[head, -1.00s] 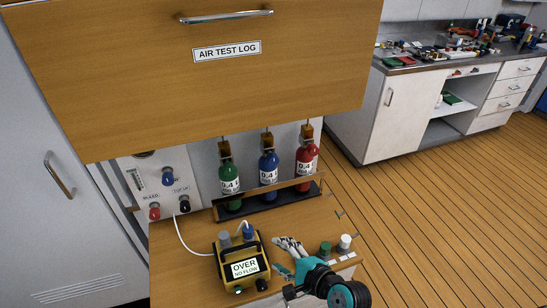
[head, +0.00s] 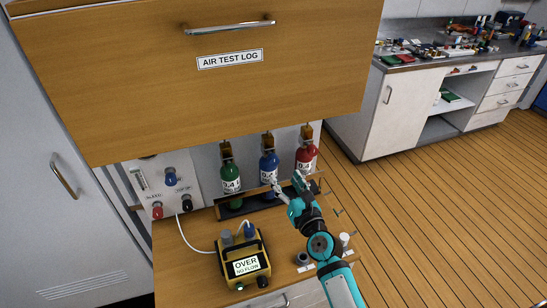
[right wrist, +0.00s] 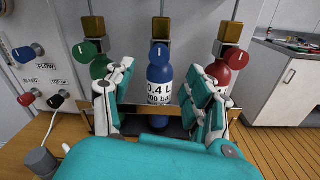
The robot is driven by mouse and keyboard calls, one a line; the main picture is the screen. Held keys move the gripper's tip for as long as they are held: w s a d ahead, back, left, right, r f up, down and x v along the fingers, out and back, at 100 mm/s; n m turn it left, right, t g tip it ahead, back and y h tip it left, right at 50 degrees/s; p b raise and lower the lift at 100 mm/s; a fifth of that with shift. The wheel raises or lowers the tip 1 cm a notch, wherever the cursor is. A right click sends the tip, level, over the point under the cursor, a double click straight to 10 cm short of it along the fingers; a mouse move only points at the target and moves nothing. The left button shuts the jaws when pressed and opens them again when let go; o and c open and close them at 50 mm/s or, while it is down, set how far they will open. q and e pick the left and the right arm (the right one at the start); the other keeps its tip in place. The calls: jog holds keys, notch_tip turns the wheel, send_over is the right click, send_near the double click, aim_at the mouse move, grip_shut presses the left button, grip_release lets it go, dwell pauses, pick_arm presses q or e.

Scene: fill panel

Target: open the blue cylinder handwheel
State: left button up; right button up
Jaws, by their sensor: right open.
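The blue cylinder (head: 268,165) stands upright in a rack between a green cylinder (head: 230,178) and a red one (head: 305,157). In the right wrist view its blue handwheel (right wrist: 159,48) faces me, a white mark upright on it, below a brass block. My right gripper (head: 287,184) is open and empty, in front of the blue and red cylinders. In the right wrist view its fingers (right wrist: 160,88) stand either side of the blue cylinder's body, lower than the handwheel and apart from it. My left gripper is not in view.
A wooden rail (right wrist: 90,108) crosses in front of the cylinders. A yellow meter reading OVER, NO FLOW (head: 243,264) stands on the bench at front left. The AIR TEST LOG panel (head: 300,90) overhangs the cylinders. A valve panel (head: 160,185) is at left.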

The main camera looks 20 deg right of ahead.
aim_at(275, 162)
jog(key=w, duration=0.9)
jog(key=shift+w+a, duration=0.35)
jog(key=shift+c, duration=0.2)
grip_shut()
